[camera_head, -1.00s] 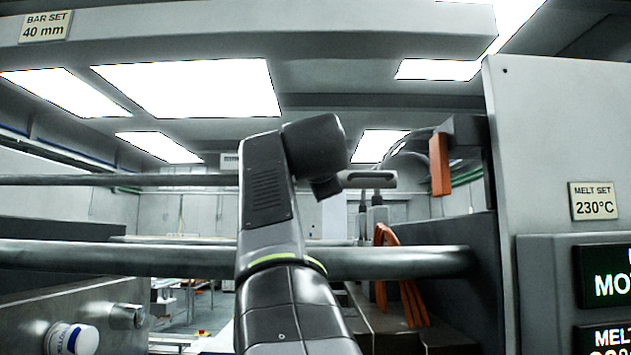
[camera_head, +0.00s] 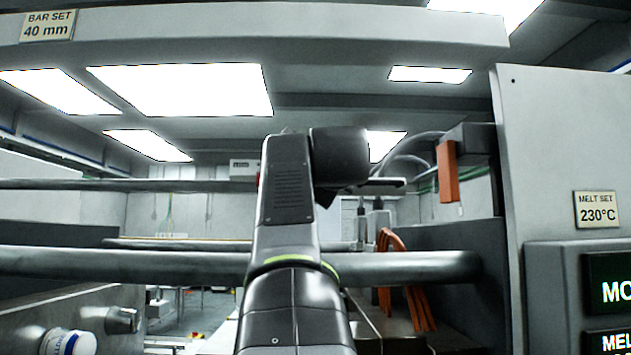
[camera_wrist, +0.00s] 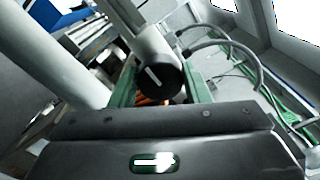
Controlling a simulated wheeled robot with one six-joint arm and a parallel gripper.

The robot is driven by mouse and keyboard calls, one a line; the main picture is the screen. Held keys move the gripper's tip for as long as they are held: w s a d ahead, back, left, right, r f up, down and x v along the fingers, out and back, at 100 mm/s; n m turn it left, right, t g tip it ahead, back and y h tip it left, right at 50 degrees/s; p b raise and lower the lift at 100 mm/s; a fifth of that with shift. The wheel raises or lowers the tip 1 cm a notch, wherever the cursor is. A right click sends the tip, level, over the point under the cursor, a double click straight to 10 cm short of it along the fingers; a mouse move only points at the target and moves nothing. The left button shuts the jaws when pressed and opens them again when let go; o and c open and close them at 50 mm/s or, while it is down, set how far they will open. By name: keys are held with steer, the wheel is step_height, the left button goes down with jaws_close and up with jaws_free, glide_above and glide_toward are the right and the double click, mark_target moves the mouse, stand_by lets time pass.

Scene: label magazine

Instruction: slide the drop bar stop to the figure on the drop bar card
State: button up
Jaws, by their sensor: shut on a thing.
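The drop bar card (camera_head: 48,26) is at the top left in the head view and reads "BAR SET 40 mm". My gripper (camera_head: 388,184) is mostly hidden behind my wrist there, near the upper round bar. In the wrist view, my gripper (camera_wrist: 160,92) is shut, its dark body filling the bottom edge. A black round knob with a white line (camera_wrist: 158,82) sits between its greenish fingers, at the end of a pale cylinder. It appears to be the drop bar stop. The fingers' contact with it is partly hidden. No scale is readable.
A thick lower bar (camera_head: 150,262) crosses in front, with a thinner upper bar (camera_head: 100,184) behind. A grey panel with a "MELT SET 230°C" card (camera_head: 597,210) stands at far right.

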steer(key=shift+m, duration=1.6)
steer(key=shift+d+p, duration=0.35)
steer(key=shift+r, duration=0.1)
stand_by(0.4)
